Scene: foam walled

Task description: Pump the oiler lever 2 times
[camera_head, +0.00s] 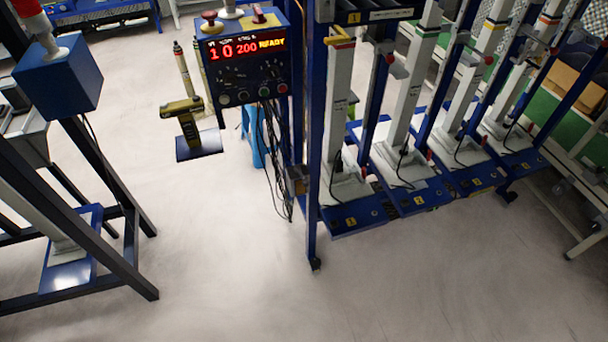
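I cannot make out an oiler or its lever for certain in the head view. A blue control box (243,72) with a red and yellow lit display stands at upper centre, with knobs and buttons below the display. A yellow and black tool-like object (183,112) stands upright on a small blue plate (198,146) to the left of the box. I cannot tell whether it is an oiler. My gripper is not in view.
A blue rack (313,150) with several grey upright columns (400,85) fills the right. A dark frame (100,175) with a blue box (58,78) stands at left. Cables (278,150) hang under the control box. The pale floor (215,255) is clear at lower centre.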

